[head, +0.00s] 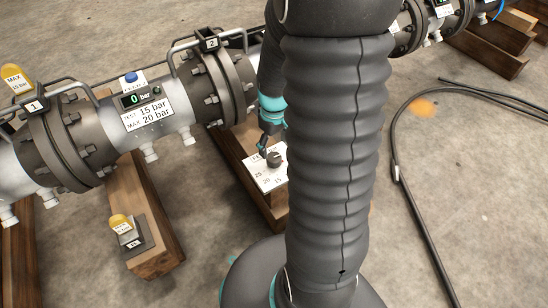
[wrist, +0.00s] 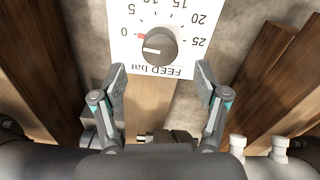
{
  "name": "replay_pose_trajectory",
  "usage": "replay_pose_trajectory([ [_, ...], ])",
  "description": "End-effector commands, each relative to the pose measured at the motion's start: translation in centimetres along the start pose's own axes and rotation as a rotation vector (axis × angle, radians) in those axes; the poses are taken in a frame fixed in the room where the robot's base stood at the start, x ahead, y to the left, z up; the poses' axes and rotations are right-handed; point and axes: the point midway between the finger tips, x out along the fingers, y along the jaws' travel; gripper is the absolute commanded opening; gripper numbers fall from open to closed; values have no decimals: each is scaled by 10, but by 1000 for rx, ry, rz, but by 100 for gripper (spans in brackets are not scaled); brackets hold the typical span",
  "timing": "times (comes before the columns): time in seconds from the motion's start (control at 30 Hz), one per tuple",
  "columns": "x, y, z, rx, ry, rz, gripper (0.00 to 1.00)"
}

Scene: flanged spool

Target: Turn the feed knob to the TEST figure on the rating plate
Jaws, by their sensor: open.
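The dark round feed knob (wrist: 160,46) sits on a white dial plate (wrist: 128,62) marked FEED bar, with figures including 0, 15, 20 and 25. Its white pointer line faces the 0 side, by a small red mark. In the head view the knob (head: 275,158) is on a wooden beam, partly hidden by my arm. My gripper (wrist: 161,84) is open and empty, its fingers just short of the knob, one to each side, not touching it. The rating plate (head: 147,115) reads TEST 15 bar, MAX 20 bar. The display (head: 141,98) above it reads 0 bar.
A flanged pipe spool (head: 180,118) with handles lies across wooden beams (head: 160,232). A blue button (head: 131,77) is above the display. A yellow-topped device (head: 121,225) stands on the front beam. A black hose (head: 412,200) lies on the floor at right.

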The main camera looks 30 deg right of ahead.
Motion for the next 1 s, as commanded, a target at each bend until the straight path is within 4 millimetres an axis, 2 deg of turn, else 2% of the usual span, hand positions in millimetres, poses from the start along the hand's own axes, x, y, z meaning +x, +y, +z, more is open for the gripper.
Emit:
replay_pose_trajectory([
  [0.03,12,0,1,0,-3,-2,73],
  [0.1,24,0,1,0,-3,-2,73],
  [0.3,49,0,0,0,-1,-1,73],
  [0.47,58,0,0,0,0,-1,73],
  [0.77,59,0,0,0,1,0,73],
  [0.87,59,0,0,0,1,0,51],
  [1.0,58,0,0,0,1,0,16],
])
